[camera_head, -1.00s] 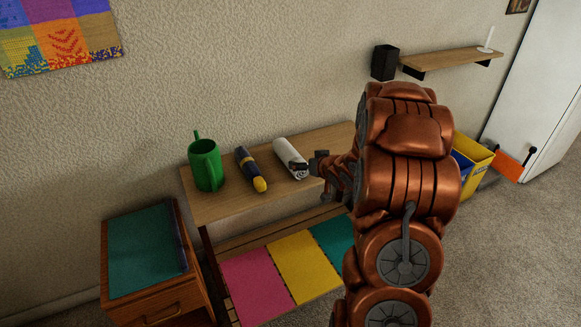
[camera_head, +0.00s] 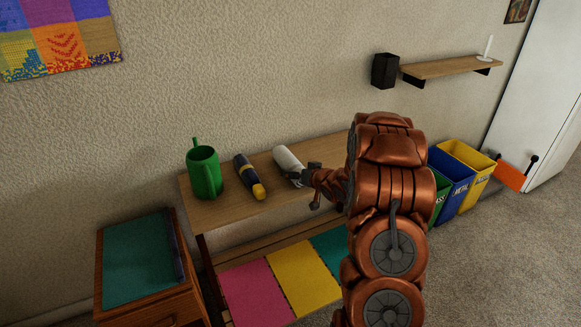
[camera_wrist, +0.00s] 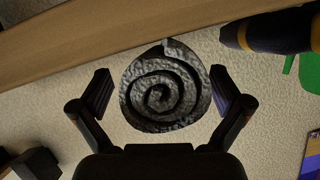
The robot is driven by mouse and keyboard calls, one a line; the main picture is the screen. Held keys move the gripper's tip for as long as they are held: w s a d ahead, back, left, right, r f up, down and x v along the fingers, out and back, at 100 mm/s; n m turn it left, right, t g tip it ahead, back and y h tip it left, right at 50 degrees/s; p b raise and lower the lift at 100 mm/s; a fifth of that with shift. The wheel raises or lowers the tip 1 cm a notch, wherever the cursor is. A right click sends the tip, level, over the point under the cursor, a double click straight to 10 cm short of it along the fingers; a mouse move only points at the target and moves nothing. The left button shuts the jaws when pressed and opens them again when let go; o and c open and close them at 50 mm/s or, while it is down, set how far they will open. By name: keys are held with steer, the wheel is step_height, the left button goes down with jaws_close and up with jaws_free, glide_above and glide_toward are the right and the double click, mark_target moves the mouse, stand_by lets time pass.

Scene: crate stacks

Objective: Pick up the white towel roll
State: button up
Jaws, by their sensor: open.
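The white towel roll (camera_head: 286,160) lies on the wooden table, to the right of a dark blue and yellow flashlight-like object. Its near end is partly hidden by my gripper (camera_head: 304,177) in the head view. In the wrist view the spiral end of the towel roll (camera_wrist: 164,90) faces the camera. My gripper (camera_wrist: 164,97) is open there, with one finger on each side of the roll and a small gap visible on both sides.
A wooden cabinet (camera_head: 140,262) is at lower left. Colored bins (camera_head: 462,190) and a wall shelf (camera_head: 450,67) are at right.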

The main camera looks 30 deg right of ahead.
steer(key=shift+w+f, duration=0.2)
steer(key=shift+w, duration=0.5)
steer(key=c, duration=1.1)
